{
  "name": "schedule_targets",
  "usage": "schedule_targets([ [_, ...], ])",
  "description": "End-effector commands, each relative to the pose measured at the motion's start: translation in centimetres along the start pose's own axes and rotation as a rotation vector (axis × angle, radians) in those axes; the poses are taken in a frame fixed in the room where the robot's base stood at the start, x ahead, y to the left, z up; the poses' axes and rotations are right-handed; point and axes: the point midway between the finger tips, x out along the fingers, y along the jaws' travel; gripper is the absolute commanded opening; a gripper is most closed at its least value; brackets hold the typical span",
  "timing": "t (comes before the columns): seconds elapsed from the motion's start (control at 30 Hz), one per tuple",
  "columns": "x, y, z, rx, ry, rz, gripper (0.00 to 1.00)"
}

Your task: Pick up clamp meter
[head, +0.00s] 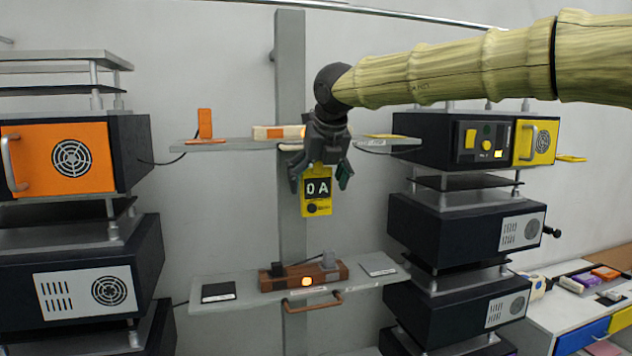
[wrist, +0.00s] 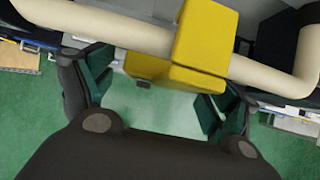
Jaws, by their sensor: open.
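The clamp meter is a yellow block with a dark "0 A" display (head: 318,190), in the middle of the head view. In the wrist view its yellow body (wrist: 205,38) lies across a cream tube (wrist: 110,25); I cannot tell whether it closes fully around the tube. My gripper (head: 320,178) points down at the meter, one dark finger to each side of it in the head view. In the wrist view the fingers of my gripper (wrist: 155,95) are spread, with the meter's lower end near the gap between them. I see no clear grip contact.
A lower shelf (head: 240,298) holds a wooden lever block (head: 285,280). Stacked dark units stand left (head: 130,255) and right (head: 455,235). Green floor (wrist: 40,130) shows below.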

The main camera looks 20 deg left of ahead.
Motion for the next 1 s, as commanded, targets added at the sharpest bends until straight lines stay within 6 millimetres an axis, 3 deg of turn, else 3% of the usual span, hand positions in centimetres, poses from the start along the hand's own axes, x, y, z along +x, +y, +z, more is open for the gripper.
schedule_targets([
  [0.37,0.98,-0.05,0.0,0.0,-0.002,0.0,0.88],
  [0.7,0.97,-0.04,-0.01,0.0,-0.001,0.0,0.33],
  [0.77,0.92,-0.04,0.03,0.0,-0.002,0.0,0.28],
  [1.0,0.89,-0.04,0.05,0.0,-0.002,0.0,0.28],
])
